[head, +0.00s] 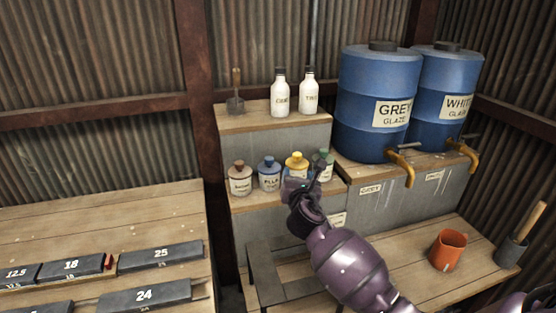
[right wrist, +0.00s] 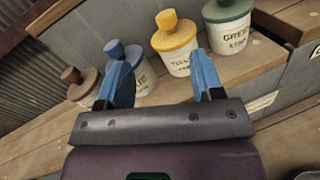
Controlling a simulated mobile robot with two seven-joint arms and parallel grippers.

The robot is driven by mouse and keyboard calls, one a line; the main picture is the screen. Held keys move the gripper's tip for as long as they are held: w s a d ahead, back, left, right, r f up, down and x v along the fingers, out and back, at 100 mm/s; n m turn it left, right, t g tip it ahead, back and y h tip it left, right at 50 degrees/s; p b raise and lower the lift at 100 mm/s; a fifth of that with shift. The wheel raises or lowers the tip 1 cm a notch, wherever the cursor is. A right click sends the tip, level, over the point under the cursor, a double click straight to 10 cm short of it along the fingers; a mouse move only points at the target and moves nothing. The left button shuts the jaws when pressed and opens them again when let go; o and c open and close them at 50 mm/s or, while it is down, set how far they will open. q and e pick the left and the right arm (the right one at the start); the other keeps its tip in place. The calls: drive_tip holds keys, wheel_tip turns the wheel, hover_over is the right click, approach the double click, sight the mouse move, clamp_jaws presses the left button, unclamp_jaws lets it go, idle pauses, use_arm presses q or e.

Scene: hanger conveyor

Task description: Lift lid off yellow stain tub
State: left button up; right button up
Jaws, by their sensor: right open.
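The yellow stain tub (right wrist: 180,62) is a white pot with a yellow knobbed lid (right wrist: 173,35), seated on it, on the wooden shelf. In the head view its yellow lid (head: 296,163) shows above my right gripper, which hides much of the pot. My right gripper (head: 305,181) is open and empty. In the right wrist view its two blue fingers (right wrist: 160,75) are spread, with the yellow tub beyond them, nearer the right finger. I see no contact with the lid. My left gripper is not in view.
A green-lidded tub (right wrist: 230,30) stands right of the yellow one, close by. A blue-lidded tub (head: 269,175) and a brown-lidded tub (head: 240,180) stand left. Two white bottles (head: 279,95) are on the shelf above. Blue barrels (head: 375,105) with taps stand right.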

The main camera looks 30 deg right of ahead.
sight(298, 157)
drive_tip(key=shift+w+d+r+n+h, duration=0.1)
drive_tip(key=shift+w+d+n, duration=0.25)
drive_tip(key=shift+w+d, duration=0.9)
drive_tip(key=shift+w+d+n+h, duration=0.1)
drive_tip(key=shift+w+d+n, duration=0.45)
drive_tip(key=shift+w, duration=1.15)
drive_tip(key=shift+w+d+r+n+h, duration=0.1)
drive_tip(key=shift+w+d+n, duration=0.1)
drive_tip(key=shift+w+d, duration=1.1)
drive_tip(key=shift+w+a, duration=0.15)
drive_tip(key=shift+a, duration=0.1)
